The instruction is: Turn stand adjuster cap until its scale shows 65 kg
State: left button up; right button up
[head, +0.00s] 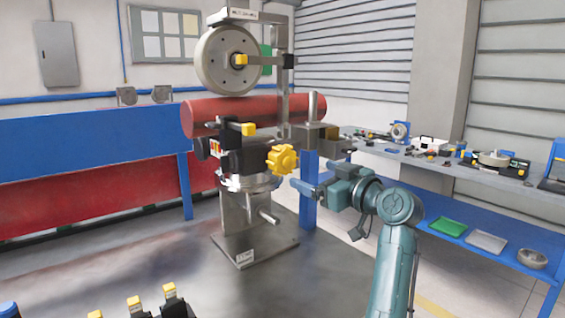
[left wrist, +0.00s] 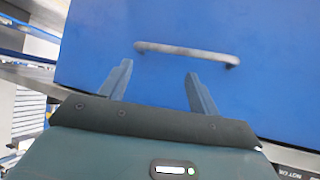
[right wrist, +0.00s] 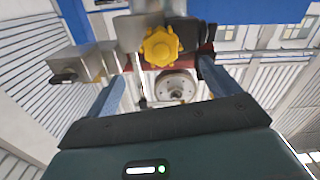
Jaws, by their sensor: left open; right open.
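The yellow lobed adjuster cap (head: 282,159) sits on the right side of the dark mechanism on the stand (head: 238,226). My right gripper (head: 304,184) is just right of and a little below the cap, apart from it as far as I can tell. In the right wrist view the cap (right wrist: 160,46) shows beyond and between the open, empty fingers of this gripper (right wrist: 155,85). I cannot read any scale. My left gripper is out of the head view; in the left wrist view it (left wrist: 158,80) is open and empty before a blue panel with a grey handle (left wrist: 187,52).
A large grey wheel (head: 222,60) hangs above a red cylinder (head: 232,113) over the stand. A blue post (head: 309,190) stands close behind my right gripper. A workbench (head: 450,178) with tools and trays is at right. Several yellow-topped items (head: 134,303) are at the bottom left.

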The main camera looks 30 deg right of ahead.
aim_at(287, 164)
jog(key=w+p, duration=0.1)
jog(key=w, duration=0.3)
jog(key=w+p, duration=0.1)
jog(key=w, duration=0.3)
jog(key=w+a+p, duration=0.1)
jog(key=w, duration=0.4)
jog(key=shift+s, duration=0.1)
jog(key=shift+c, duration=0.2)
jog(key=c, duration=0.9)
